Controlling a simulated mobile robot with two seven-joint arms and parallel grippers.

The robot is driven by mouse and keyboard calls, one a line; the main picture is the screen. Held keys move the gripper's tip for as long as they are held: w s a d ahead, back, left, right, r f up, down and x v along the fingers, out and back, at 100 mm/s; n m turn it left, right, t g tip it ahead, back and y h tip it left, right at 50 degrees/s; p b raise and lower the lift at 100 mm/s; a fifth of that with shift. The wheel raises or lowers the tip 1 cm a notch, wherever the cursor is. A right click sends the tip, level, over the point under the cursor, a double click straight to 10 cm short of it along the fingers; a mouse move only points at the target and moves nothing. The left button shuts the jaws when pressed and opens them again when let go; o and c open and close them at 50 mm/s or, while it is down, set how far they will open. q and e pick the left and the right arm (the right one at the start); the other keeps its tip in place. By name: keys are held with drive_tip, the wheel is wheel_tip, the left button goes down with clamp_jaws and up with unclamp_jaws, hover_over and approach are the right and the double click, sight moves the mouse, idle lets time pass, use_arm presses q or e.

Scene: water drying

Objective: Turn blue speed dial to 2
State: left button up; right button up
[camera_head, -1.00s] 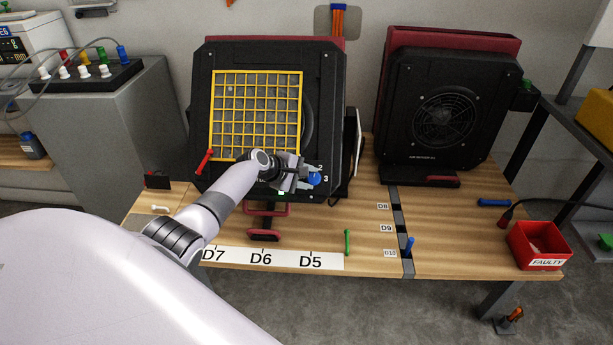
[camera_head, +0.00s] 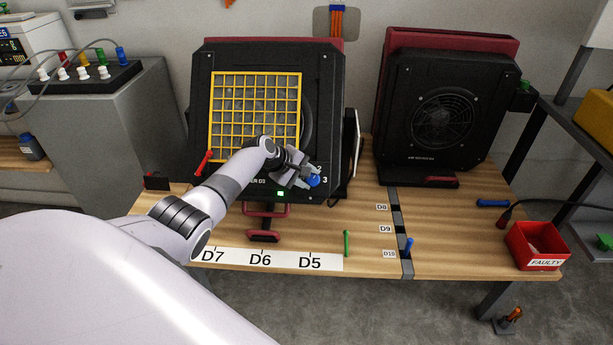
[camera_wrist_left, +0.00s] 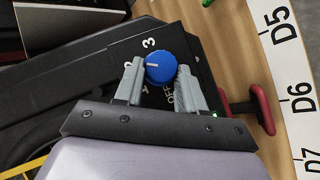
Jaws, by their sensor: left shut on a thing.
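The blue speed dial (camera_head: 313,181) is on the lower right of the black fan unit (camera_head: 328,110) with the yellow grille (camera_head: 256,112). My left gripper (camera_head: 303,180) reaches it from the left. In the left wrist view, the left gripper (camera_wrist_left: 160,76) has one finger on each side of the blue dial (camera_wrist_left: 161,66) and is shut on it. The dial's white mark points left in that view, toward one finger. The printed 3 shows above the mark and OFF below the dial; the finger partly covers other markings. My right gripper is not in view.
A second black fan unit (camera_head: 440,115) stands to the right. A green peg (camera_head: 347,243), a blue peg (camera_head: 408,247) and a red FAULTY bin (camera_head: 538,246) are on the workbench (camera_head: 455,225). A red handle (camera_head: 264,236) is below the first unit.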

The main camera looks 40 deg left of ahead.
use_arm(q)
drive_tip(key=o, duration=1.1)
drive_tip(key=shift+d, duration=0.1)
drive_tip(key=shift+c, duration=0.2)
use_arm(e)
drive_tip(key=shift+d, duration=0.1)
use_arm(q)
drive_tip(key=shift+s+a+r+p, duration=0.25)
drive_tip(key=shift+s+r+p, duration=0.2)
drive_tip(key=shift+r+p, duration=0.15)
drive_tip(key=p+v, duration=0.2)
drive_tip(key=v, duration=0.3)
drive_tip(key=shift+s+r, duration=0.15)
drive_tip(key=shift+s, duration=0.05)
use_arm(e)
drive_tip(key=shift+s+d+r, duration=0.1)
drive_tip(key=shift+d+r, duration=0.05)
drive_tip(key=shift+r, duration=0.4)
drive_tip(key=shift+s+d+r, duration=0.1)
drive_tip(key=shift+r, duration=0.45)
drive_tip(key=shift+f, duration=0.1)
